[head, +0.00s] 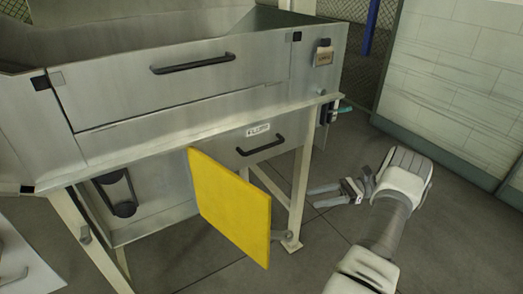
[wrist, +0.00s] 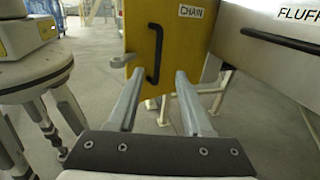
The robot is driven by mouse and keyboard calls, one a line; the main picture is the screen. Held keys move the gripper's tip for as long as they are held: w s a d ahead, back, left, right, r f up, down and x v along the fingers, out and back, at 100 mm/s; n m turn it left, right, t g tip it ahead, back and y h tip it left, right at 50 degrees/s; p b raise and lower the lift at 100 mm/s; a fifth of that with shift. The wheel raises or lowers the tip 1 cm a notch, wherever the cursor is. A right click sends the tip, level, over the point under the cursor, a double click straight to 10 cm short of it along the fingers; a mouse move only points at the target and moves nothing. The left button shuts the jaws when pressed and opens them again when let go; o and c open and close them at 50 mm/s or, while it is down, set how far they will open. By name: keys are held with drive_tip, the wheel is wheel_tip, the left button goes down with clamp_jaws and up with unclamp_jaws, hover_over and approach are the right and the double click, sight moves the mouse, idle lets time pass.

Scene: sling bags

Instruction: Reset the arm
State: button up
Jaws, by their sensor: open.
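My arm reaches out at the lower right of the head view, and my gripper (head: 322,195) points left at its end. The gripper also shows in the wrist view (wrist: 157,90), with its two fingers apart and nothing between them. A yellow door (head: 230,208) stands swung out from the metal machine, left of my gripper and apart from it in the head view. In the wrist view the yellow door (wrist: 185,40) shows its other face, with a black handle (wrist: 154,54) and a "CHAIN" label, beyond the fingertips.
The grey metal machine (head: 180,85) fills the left, with black-handled drawers and pale legs. A pale wall (head: 460,80) stands at the right. Grey floor (head: 330,245) is open around my gripper. Grey equipment on legs (wrist: 35,75) stands left in the wrist view.

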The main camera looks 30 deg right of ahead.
drive_tip(key=shift+r, duration=0.1)
drive_tip(key=w+a+r+n+g+h+p, duration=0.25)
drive_tip(key=a+r+n+h, duration=0.2)
drive_tip(key=a+r, duration=0.5)
drive_tip(key=w+a+r+n+g+h+p, duration=0.25)
drive_tip(key=a+r+n+h, duration=0.35)
drive_tip(key=r, duration=0.6)
drive_tip(key=s+a+r+n+t+h+p, duration=0.5)
drive_tip(key=s+a+r+n, duration=0.5)
drive_tip(key=s+a, duration=0.6)
drive_tip(key=shift+s+r+n+t+h, duration=0.35)
drive_tip(key=shift+r+h, duration=0.6)
drive_tip(key=shift+r, duration=0.45)
drive_tip(key=shift+a, duration=0.2)
